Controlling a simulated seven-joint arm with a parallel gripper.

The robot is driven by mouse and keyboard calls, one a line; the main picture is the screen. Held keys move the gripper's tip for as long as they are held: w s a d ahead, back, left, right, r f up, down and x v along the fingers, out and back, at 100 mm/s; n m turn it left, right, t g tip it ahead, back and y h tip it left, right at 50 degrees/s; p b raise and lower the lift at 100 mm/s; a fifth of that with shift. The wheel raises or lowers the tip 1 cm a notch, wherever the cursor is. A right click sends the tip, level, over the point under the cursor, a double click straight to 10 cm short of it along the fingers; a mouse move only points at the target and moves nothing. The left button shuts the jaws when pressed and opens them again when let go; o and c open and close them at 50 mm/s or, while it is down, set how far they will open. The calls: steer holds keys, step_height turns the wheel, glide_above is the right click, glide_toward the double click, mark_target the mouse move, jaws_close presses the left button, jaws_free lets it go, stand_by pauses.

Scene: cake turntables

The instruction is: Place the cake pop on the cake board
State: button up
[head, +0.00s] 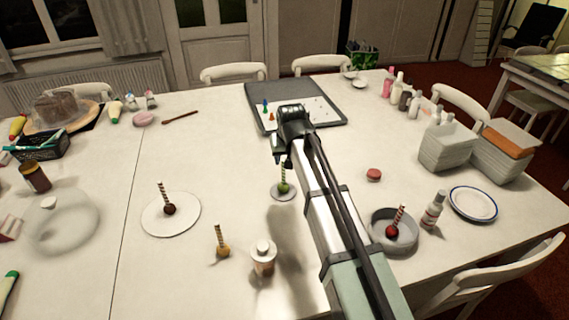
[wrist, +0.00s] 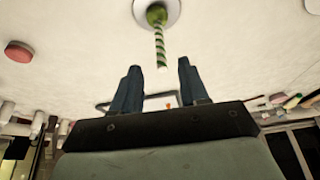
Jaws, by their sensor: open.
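A green cake pop (head: 283,187) with a striped stick stands upright on a small grey disc (head: 274,195). In the wrist view, the green cake pop (wrist: 157,16) has its stick pointing toward the space between my open fingers. My gripper (head: 282,156) is above it and holds nothing; its fingers also show in the wrist view (wrist: 154,70). A dark red cake pop (head: 169,209) stands on a large white round board (head: 187,222). A yellow-orange cake pop (head: 222,251) stands on the bare table. Another red cake pop (head: 392,231) sits in a grey round pan (head: 409,243).
A white-capped jar (head: 263,262) stands near the front. A pink macaron (head: 374,174), a bottle (head: 433,210) and a blue-rimmed plate (head: 473,203) are at right. A glass dome (head: 62,225) is at left. A dark tray (head: 330,98) lies behind my gripper. The table between the white board and the tray is clear.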

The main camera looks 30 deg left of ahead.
steer(key=shift+v, duration=0.75)
